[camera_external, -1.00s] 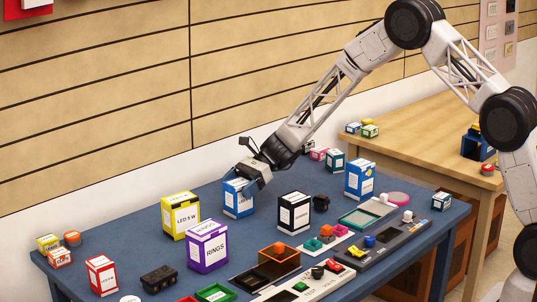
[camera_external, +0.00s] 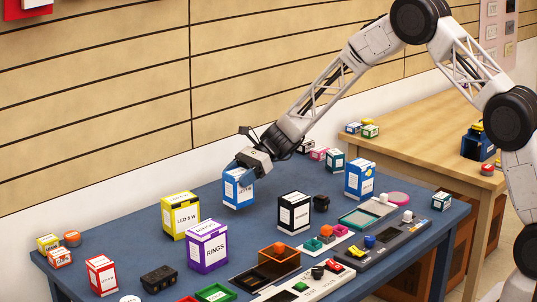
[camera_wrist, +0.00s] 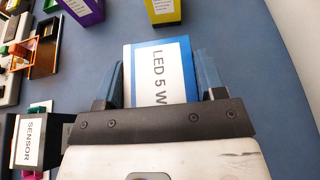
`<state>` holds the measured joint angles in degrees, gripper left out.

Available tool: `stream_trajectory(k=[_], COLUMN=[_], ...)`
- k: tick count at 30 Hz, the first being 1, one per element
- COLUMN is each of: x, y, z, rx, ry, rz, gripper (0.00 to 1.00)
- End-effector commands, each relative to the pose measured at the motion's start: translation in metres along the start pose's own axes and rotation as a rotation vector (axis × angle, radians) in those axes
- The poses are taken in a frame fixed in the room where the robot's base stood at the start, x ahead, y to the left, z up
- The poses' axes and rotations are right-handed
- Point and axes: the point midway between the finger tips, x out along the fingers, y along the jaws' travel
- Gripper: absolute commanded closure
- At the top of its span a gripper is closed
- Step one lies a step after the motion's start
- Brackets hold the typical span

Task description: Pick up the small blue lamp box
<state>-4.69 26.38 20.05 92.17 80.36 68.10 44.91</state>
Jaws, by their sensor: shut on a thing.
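The blue lamp box (camera_external: 239,188), with a white label, is held by my gripper (camera_external: 246,169) at the back of the blue table. In the external view it hangs a little above the table top. In the wrist view the box (camera_wrist: 160,75) reads "LED 5 W" and sits between the two fingers of my gripper (camera_wrist: 159,85). The fingers are shut on its sides. Another, similar blue box (camera_external: 360,180) stands farther right on the table.
A yellow LED box (camera_external: 181,216) and a purple rings box (camera_external: 207,246) stand to the left. A black sensor box (camera_external: 294,212) stands to the right. Trays with small parts fill the front of the table (camera_external: 225,284). A wooden table (camera_external: 420,125) is behind at right.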

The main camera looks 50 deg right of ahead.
Motion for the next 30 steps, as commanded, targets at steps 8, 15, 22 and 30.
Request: stream_trajectory(k=[8, 15, 22, 30], x=[-0.021, -0.039, -0.051, -0.057], y=[0.000, 0.000, 0.000, 0.000], z=[0.051, 0.094, 0.124, 0.137], rx=[-0.004, -0.003, -0.002, 0.000], ry=[0.000, 0.000, 0.000, 0.000], rz=[0.000, 0.000, -0.001, 0.000], gripper=[0.61, 0.61, 0.61, 0.61])
